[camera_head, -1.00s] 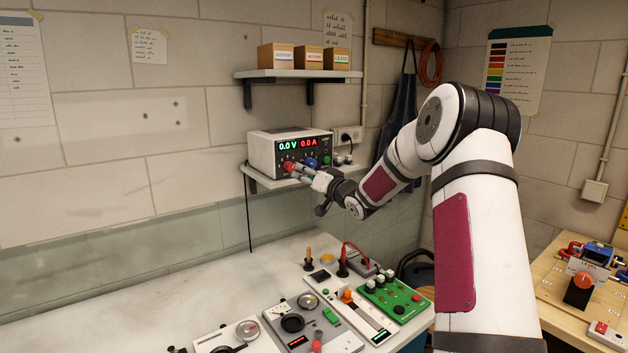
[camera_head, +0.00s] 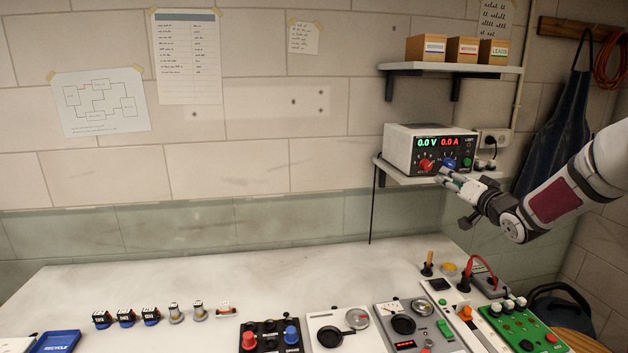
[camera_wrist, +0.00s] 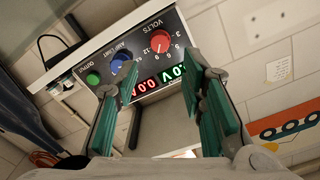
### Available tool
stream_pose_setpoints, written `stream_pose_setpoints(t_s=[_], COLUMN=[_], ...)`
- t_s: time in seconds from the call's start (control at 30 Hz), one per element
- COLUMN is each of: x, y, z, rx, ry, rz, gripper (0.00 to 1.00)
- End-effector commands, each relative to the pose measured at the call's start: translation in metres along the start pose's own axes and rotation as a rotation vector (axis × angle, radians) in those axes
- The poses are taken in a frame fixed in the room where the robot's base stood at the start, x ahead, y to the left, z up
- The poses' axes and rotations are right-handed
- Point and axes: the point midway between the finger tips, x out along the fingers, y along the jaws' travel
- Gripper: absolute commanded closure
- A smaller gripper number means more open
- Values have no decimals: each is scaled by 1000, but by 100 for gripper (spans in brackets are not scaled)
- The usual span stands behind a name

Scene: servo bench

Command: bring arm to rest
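My gripper (camera_head: 446,178) is at the right of the head view, reaching in front of the power supply (camera_head: 401,150) on the lower wall shelf. In the wrist view the two green-padded fingers (camera_wrist: 165,105) stand apart with nothing between them, so my gripper is open. The power supply also shows in the wrist view (camera_wrist: 72,78), with its red volts knob (camera_wrist: 161,41), blue knob (camera_wrist: 122,62) and green button (camera_wrist: 93,78). Its displays read 0.0 V and 0.0 A. The fingertips are near the front panel; I cannot tell how close.
An upper shelf (camera_head: 455,68) carries three boxes. The lower shelf (camera_head: 397,177) juts out beneath the supply. Below, the bench (camera_head: 150,285) holds small parts at the left and panels with a green board (camera_head: 524,330) at the right. The bench's back middle is clear.

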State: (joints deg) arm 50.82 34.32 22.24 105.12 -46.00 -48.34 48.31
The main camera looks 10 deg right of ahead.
Motion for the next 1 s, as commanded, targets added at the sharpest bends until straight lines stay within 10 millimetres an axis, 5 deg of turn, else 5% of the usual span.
stream_pose_setpoints(t_s=[0.23, 0.47, 0.77, 1.0], x=[-14, -70, -188, -302], y=[-62, -122, -185, -223], z=[3, 11, 37, 80], rx=[-172, -336, -444, -459], ry=[-132, -293, -521, -746], rz=[138, 307, 442, 436], gripper=[63, 63, 63, 63])
